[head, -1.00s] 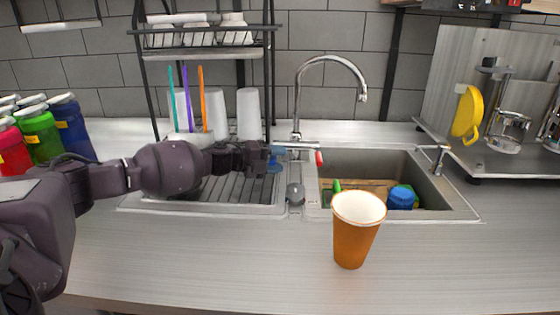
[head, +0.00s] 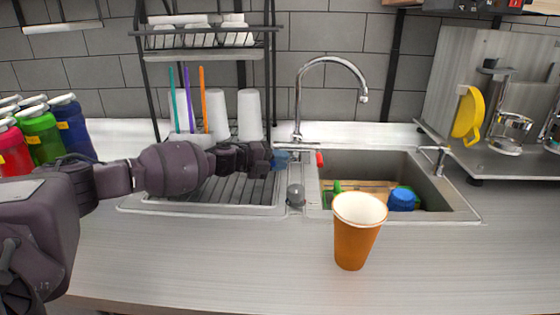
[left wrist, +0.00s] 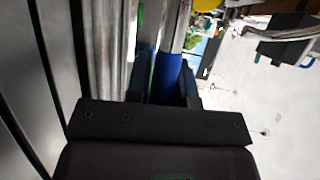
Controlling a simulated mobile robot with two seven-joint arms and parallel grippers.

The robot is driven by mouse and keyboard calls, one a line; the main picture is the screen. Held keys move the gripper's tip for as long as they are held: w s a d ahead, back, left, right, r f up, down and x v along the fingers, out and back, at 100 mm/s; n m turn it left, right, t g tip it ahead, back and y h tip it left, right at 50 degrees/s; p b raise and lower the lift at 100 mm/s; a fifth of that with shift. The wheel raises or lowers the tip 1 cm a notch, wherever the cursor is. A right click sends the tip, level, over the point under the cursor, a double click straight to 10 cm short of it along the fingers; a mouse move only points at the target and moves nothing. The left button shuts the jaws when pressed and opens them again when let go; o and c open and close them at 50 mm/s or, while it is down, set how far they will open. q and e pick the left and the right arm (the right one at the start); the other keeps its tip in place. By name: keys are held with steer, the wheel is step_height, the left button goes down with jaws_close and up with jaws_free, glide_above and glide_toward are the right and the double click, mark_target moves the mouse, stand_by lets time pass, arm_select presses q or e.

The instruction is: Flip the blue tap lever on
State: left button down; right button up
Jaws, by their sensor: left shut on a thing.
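The chrome tap (head: 298,110) stands behind the sink with its spout arched to the right. Its blue lever (head: 281,155) is on the left of the tap's base and its red lever (head: 320,159) is on the right. My left gripper (head: 274,160) reaches in from the left and is shut on the blue lever, partly hiding it. In the left wrist view the blue lever (left wrist: 167,76) shows between the two dark fingers. My right gripper is not in view.
An orange cup (head: 356,235) stands on the counter before the sink (head: 440,205). A blue item (head: 401,198) lies in the basin. A dish rack (head: 205,55) with white cups stands behind my left arm. Colored jars (head: 40,140) stand at the left.

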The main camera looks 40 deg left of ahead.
arm_select(q)
steer(key=shift+r+n+p, duration=0.3)
steer(key=shift+r+p, duration=0.2)
steer(key=shift+r, duration=0.2)
steer(key=shift+w+a+r+n+g+p, duration=0.15)
steer(key=shift+r+n+g+p, duration=0.2)
steer(key=shift+r+p, duration=0.25)
steer(key=shift+w+r+n+g+p, duration=0.15)
steer(key=shift+r+n+g+p, duration=0.2)
steer(key=shift+r+p, duration=0.2)
steer(key=shift+w+a+r+n+g+h+p, duration=0.2)
steer(key=shift+w+a+r+n+g+p, duration=0.15)
steer(key=shift+w+r+n+g+p, duration=0.5)
steer(key=shift+w+a+r+n+g+h+p, duration=0.2)
steer(key=shift+w+a+r+n+g+p, duration=0.15)
steer(key=shift+r+n+g+p, duration=0.6)
steer(key=shift+f+t+b, duration=0.15)
steer(key=shift+t+b, duration=0.2)
steer(key=shift+t, duration=0.05)
